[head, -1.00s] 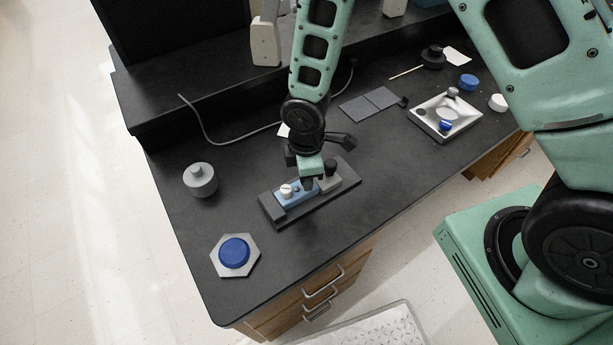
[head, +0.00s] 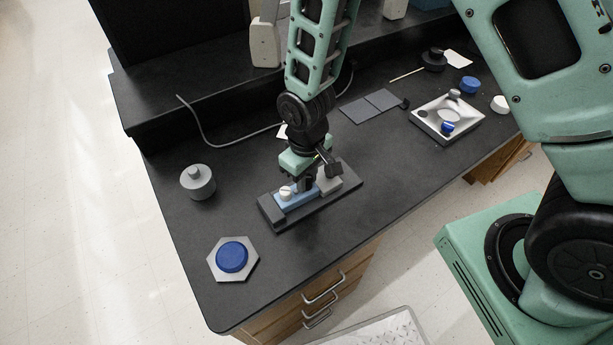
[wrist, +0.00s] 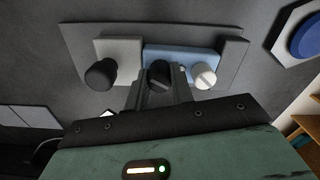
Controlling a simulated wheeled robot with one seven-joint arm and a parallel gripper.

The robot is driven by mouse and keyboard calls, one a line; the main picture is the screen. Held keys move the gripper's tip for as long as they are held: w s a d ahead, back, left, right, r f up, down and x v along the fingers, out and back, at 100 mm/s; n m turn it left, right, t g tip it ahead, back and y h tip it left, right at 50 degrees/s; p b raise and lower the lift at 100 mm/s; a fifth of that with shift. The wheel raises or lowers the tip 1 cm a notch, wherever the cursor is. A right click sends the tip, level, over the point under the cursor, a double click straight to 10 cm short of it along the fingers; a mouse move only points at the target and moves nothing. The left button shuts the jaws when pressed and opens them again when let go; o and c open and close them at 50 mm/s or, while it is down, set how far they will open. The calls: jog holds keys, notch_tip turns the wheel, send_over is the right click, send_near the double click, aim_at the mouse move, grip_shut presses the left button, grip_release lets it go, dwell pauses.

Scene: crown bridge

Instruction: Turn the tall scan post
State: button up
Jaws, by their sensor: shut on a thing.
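A dark base plate (head: 345,187) lies on the black bench. It carries a blue block (head: 297,199) and a light grey block (head: 328,183) side by side. In the wrist view a dark post (wrist: 160,73) stands on the blue block (wrist: 190,54), between my fingers. I take it for the tall scan post. My gripper (wrist: 161,80) is shut on it; in the head view the gripper (head: 304,184) comes down from above and hides most of the post. A white slotted knob (wrist: 204,75) is on the same blue block. A black knob (wrist: 101,74) is on the grey block.
A grey lidded pot (head: 198,183) and a hexagonal plate (head: 249,267) with a blue disc (head: 232,257) stand left of the fixture. A tray (head: 460,133) with small parts is at the right. A cable (head: 215,143) runs behind. The bench front is clear.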

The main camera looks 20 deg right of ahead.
jog(key=shift+m, duration=1.1)
jog(key=o, duration=1)
notch_tip(320, 180, up, 18)
jog(key=shift+f+b, duration=0.25)
jog(key=shift+b, duration=0.05)
